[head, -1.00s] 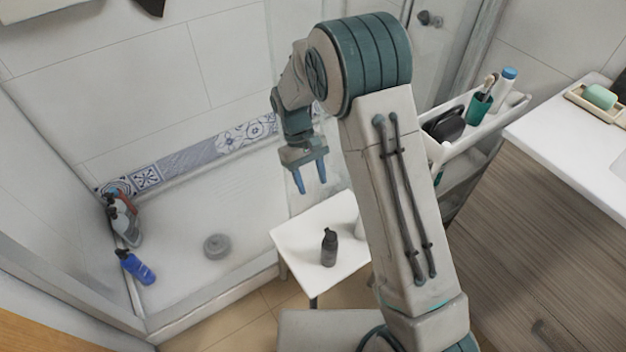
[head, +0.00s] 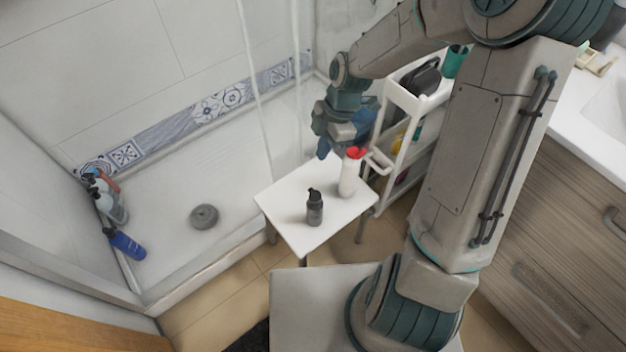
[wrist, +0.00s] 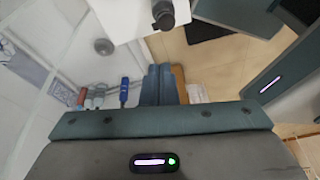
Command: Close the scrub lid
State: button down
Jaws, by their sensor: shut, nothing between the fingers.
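My gripper (head: 324,150) is above and behind the table, up and left of the red top, apart from both bottles. Its blue fingers (wrist: 158,75) lie together in the wrist view, with nothing between them.
The white table (head: 283,208) is bare at its left. A white shelf cart (head: 400,97) stands close behind the white bottle, to the right. A washbasin counter is at right.

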jog(key=n, duration=0.2)
jog(key=b, duration=0.4)
send_near(310, 190)
jog(key=shift+t, duration=0.3)
jog(key=x, duration=0.2)
jog(key=s+x, duration=0.1)
jog(key=x, duration=0.2)
jog(key=shift+w+a+f, duration=0.1)
jog(key=shift+w+f, duration=0.05)
jog(key=shift+f, duration=0.45)
